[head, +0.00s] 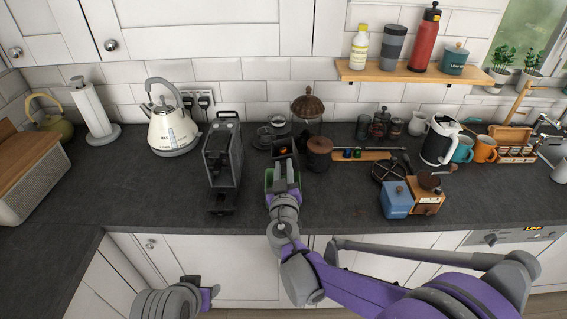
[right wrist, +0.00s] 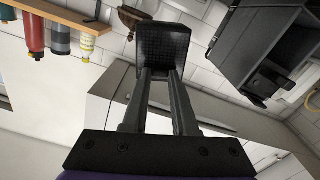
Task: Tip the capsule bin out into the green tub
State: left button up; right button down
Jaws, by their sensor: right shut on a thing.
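The capsule bin (head: 283,146) is a small black box, held up above the worktop right of the coffee machine. It fills the top middle of the right wrist view (right wrist: 163,48). A small reddish-brown patch shows in it; I cannot tell what that is. My right gripper (head: 283,171) is shut on the bin, one finger on each side. The green tub (head: 268,181) is below and behind this gripper, mostly hidden, with only green edges showing. Its contents are hidden. My left gripper (head: 208,293) is low at the front, off the worktop, its jaws unclear.
The black coffee machine (head: 222,155) stands close on the left, a kettle (head: 172,128) beyond it. A blue box (head: 396,200) and grinder (head: 427,195) stand farther right.

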pick_arm(q)
jog(key=s+f+b, duration=0.2)
jog(key=f+b, duration=0.4)
jog(key=f, duration=0.2)
jog(key=s+f+g+b, duration=0.1)
jog(key=s+f+b, duration=0.2)
jog(key=f+b, duration=0.4)
jog(key=shift+s+f, duration=0.35)
jog(key=shift+f, duration=0.5)
pick_arm(e)
notch_tip(320, 180, down, 7)
jog(key=n, duration=2.5)
jog(key=shift+w+d+r, duration=0.15)
jog(key=shift+d, duration=0.15)
